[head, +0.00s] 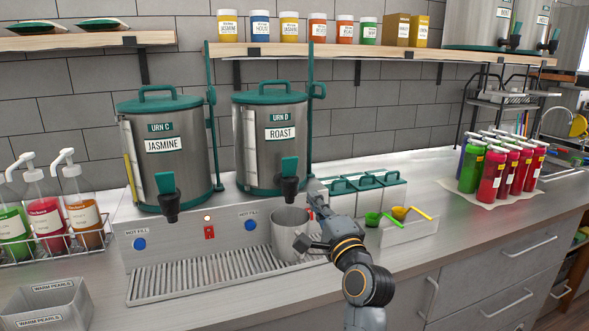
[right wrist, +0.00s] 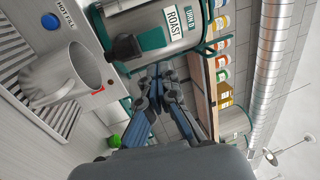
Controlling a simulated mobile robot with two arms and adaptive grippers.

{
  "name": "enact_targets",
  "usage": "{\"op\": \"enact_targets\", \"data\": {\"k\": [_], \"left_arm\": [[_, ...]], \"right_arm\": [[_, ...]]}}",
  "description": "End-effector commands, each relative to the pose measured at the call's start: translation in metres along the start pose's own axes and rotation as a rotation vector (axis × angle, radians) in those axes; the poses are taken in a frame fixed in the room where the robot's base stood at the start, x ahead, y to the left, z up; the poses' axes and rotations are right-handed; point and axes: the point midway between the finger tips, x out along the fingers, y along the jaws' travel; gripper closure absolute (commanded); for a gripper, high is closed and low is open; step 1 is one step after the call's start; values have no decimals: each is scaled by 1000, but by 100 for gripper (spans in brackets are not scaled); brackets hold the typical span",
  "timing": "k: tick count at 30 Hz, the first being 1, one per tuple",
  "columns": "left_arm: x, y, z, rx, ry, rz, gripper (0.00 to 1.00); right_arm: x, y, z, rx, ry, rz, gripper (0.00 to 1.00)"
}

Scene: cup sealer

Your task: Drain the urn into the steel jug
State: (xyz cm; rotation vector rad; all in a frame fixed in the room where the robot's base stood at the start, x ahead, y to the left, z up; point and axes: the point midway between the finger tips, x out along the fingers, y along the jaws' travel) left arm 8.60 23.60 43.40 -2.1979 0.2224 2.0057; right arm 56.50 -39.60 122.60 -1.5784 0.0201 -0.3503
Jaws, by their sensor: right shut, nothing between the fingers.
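The steel jug (head: 288,235) stands upright on the drip tray under the tap of Urn D. It also shows in the right wrist view (right wrist: 66,76), seemingly with its handle to one side. Urn D (head: 260,158), labelled ROAST, is a steel urn with a teal lid. Its black tap has a teal lever (head: 290,166), upright in the head view. Urn C (head: 187,172), labelled JASMINE, stands to its left with a similar tap. My right gripper (head: 317,191) is shut and empty, just right of Urn D's tap; its fingers (right wrist: 160,72) show in the right wrist view. My left gripper is out of view.
The slatted drip tray (head: 185,278) lies before the urns. Teal-lidded containers (head: 380,195) and scoops sit right of my right gripper. Syrup pumps (head: 50,215) stand at left and red bottles (head: 498,172) at right. A wooden shelf (head: 400,55) runs above.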

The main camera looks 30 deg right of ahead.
Motion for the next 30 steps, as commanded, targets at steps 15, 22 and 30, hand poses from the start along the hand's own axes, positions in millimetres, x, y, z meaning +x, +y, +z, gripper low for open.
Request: {"op": "enact_targets", "data": {"k": [15,22,30], "left_arm": [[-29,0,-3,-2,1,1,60],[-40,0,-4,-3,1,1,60],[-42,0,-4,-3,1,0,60]], "right_arm": [[92,-4,0,-4,-2,1,100],[127,-2,0,-3,-1,1,100],[139,0,0,-4,-1,1,100]]}}
